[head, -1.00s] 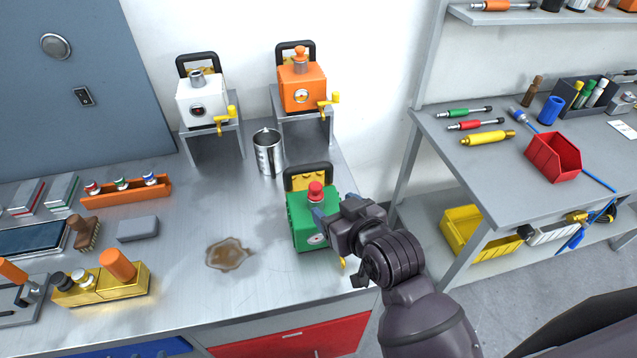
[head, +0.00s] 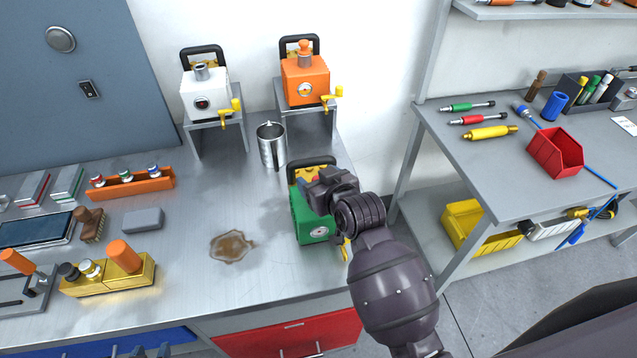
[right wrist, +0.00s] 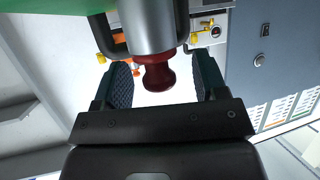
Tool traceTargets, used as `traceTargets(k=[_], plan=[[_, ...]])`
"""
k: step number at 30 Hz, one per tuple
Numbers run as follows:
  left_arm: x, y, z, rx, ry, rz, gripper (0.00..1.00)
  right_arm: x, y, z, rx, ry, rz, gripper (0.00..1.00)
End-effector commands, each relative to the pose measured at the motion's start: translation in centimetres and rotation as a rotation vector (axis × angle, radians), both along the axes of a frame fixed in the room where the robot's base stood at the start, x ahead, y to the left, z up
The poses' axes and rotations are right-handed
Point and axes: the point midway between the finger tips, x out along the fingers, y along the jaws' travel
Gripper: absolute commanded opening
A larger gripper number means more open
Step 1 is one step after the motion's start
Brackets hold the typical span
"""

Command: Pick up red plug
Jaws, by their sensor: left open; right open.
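The red plug (right wrist: 157,74) sits on the metal neck (right wrist: 147,25) of the green box (head: 312,228). My right gripper (right wrist: 163,82) is open, with one finger on each side of the plug and visible gaps between. In the head view the right gripper (head: 318,184) is over the box top and hides nearly all of the plug. My left gripper (head: 150,352) barely shows at the bottom edge, away from the plug, and is open.
A metal cup (head: 271,146) stands behind the green box. A white box (head: 205,96) and an orange box (head: 306,80) sit on raised stands at the back.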

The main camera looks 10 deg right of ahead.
Motion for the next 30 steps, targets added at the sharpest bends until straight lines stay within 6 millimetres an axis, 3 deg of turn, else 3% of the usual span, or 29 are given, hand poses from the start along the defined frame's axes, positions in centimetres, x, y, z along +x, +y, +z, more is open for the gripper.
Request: traceTargets(k=[6,17,25,30], plan=[[-0.1,0.0,-0.1,0.0,0.002,0.0,0.43,0.0,0.0,0.0,0.0,0.0,0.0,0.66],[-0.1,0.0,0.0,0.0,0.001,0.0,0.43,0.0,0.0,0.0,0.0,0.0,0.0,0.13],[-0.1,0.0,0.0,0.0,0.0,0.0,0.43,0.0,0.0,0.2,0.0,-0.001,0.0,0.13],[-0.1,0.0,-0.1,0.0,-0.001,0.0,0.43,0.1,0.0,2.0,0.0,-0.005,0.0,0.13]])
